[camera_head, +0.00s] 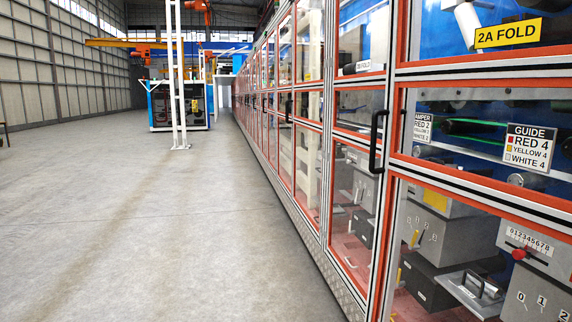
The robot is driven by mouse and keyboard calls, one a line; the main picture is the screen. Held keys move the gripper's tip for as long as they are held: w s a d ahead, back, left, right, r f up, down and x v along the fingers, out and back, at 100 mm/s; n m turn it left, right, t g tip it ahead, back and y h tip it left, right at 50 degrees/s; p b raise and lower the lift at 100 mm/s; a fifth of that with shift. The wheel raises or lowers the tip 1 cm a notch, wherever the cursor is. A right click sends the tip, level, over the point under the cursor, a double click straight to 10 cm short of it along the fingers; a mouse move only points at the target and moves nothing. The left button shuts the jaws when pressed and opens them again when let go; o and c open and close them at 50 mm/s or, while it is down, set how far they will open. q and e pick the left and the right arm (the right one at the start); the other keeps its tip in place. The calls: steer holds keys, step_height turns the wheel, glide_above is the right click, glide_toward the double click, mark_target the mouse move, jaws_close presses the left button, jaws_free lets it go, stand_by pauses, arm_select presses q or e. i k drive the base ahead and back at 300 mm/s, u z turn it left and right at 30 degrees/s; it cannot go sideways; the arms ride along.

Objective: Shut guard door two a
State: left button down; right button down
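A long row of glazed guard doors in orange-red and silver frames runs along the right side. The nearest large glazed panel (470,188) fills the right edge, under a yellow "2A FOLD" label (508,33). A black vertical handle (377,142) stands at this panel's left side. I cannot tell whether this panel is fully shut or slightly ajar; its right side is cut off by the picture edge. Neither of my grippers is in view.
Behind the glass are rollers, a "GUIDE" sign (529,147) and grey boxes (446,235). The grey concrete floor (150,220) to the left is wide and clear. A white post (178,80) and a blue-framed machine (160,106) stand farther back.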

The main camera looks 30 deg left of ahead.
mark_target(546, 67)
steer(key=u, duration=3.2)
steer(key=i, duration=0.2)
steer(key=z, duration=2.75)
steer(key=i, duration=1.65)
steer(key=z, duration=0.7)
